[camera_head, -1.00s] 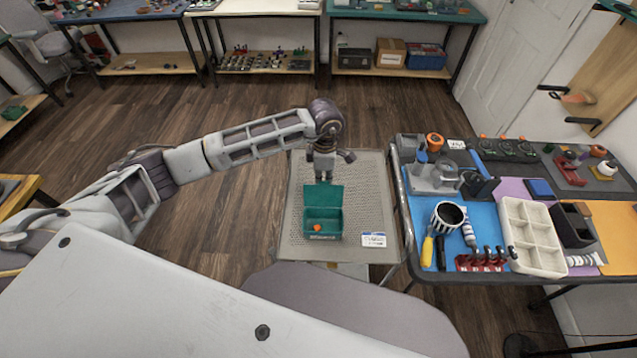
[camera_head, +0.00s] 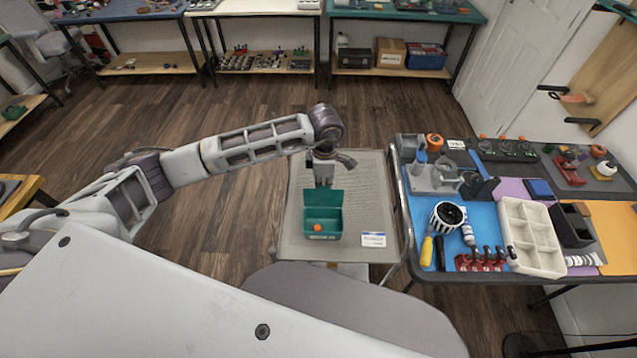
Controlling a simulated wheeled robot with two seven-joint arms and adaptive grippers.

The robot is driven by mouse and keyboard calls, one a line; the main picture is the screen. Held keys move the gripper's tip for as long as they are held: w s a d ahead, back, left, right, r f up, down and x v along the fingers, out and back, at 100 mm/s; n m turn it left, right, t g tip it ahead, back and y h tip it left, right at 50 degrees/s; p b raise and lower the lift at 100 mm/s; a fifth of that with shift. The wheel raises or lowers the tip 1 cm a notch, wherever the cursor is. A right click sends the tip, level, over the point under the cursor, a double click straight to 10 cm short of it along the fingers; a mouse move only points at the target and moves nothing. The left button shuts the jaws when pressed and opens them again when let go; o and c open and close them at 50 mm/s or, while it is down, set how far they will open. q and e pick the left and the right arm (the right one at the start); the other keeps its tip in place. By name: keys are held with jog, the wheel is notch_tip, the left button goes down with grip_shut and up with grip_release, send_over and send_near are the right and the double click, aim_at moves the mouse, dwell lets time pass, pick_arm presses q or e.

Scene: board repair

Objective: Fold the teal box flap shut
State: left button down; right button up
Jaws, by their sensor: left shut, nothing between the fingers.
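The teal box (camera_head: 322,226) stands on a small grey table (camera_head: 368,205). Its flap (camera_head: 323,198) is up at the far side, and an orange round thing (camera_head: 318,228) lies inside. My left gripper (camera_head: 323,184) points down just behind the raised flap, shut and empty. Its fingertips are close to the flap's top edge; I cannot tell whether they touch it. My right gripper is not in view.
A white label card (camera_head: 373,240) lies on the small table, right of the box. Close to the right, a workbench (camera_head: 437,274) holds tools, a compartment tray (camera_head: 531,237) and a striped cup (camera_head: 448,215).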

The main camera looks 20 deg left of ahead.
pick_arm(q)
jog(key=s+d, duration=0.2)
jog(key=s, duration=0.5)
jog(key=shift+s+d, duration=0.2)
jog(key=shift+s, duration=0.2)
dwell(2.4)
jog(key=shift+f+b, duration=1.8)
jog(key=shift+f, duration=0.4)
dwell(0.6)
jog(key=shift+r, duration=0.15)
notch_tip(320, 180, up, 9)
jog(key=p, duration=0.4)
dwell(1.2)
